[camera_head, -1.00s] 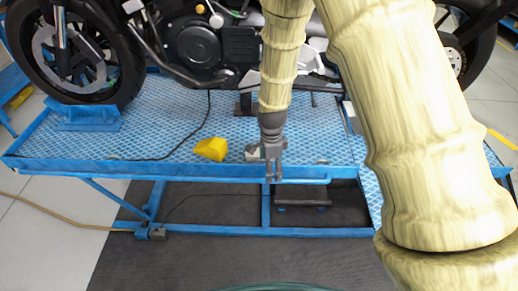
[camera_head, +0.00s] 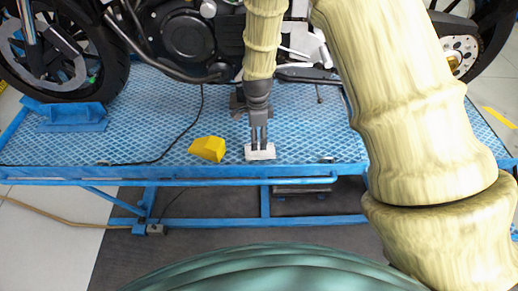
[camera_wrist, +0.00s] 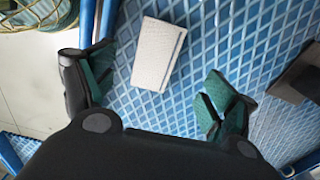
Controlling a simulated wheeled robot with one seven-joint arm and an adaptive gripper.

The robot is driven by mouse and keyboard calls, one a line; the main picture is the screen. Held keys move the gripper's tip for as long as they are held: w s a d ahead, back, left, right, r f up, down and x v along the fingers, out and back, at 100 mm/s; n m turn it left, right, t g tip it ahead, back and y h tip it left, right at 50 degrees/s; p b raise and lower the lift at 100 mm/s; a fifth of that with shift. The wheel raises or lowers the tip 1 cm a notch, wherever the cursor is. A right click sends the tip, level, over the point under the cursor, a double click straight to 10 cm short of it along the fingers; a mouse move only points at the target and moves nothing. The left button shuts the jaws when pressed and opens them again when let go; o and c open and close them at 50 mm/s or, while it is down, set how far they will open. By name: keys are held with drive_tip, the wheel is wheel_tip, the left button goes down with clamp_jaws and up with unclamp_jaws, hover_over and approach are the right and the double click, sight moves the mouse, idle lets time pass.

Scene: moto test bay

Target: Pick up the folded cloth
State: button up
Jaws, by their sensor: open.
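The folded cloth (camera_head: 260,153) is a small white block lying on the blue lift platform, near its front edge. My gripper (camera_head: 259,145) is right above or just behind the cloth in the head view; the exact gap cannot be told there. In the wrist view the cloth (camera_wrist: 158,54) lies flat and tilted, ahead of and between the lines of the two fingers. My gripper (camera_wrist: 152,92) is open there, its fingers wide apart with nothing between the tips.
A yellow object (camera_head: 207,149) lies left of the cloth on the blue platform (camera_head: 300,120). A black cable (camera_head: 190,130) runs further left. A motorcycle (camera_head: 190,40) stands behind. A dark object (camera_wrist: 298,76) shows at the right in the wrist view.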

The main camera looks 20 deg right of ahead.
sight(260, 151)
drive_tip(key=shift+w+f, duration=0.1)
drive_tip(key=shift+f, duration=1.1)
drive_tip(key=f, duration=0.1)
drive_tip(key=f+p, duration=0.2)
drive_tip(key=shift+s+d+f, duration=0.2)
drive_tip(key=shift+s+d, duration=0.15)
drive_tip(key=shift+s, duration=0.05)
drive_tip(key=shift+f, duration=0.8)
drive_tip(key=c, duration=1)
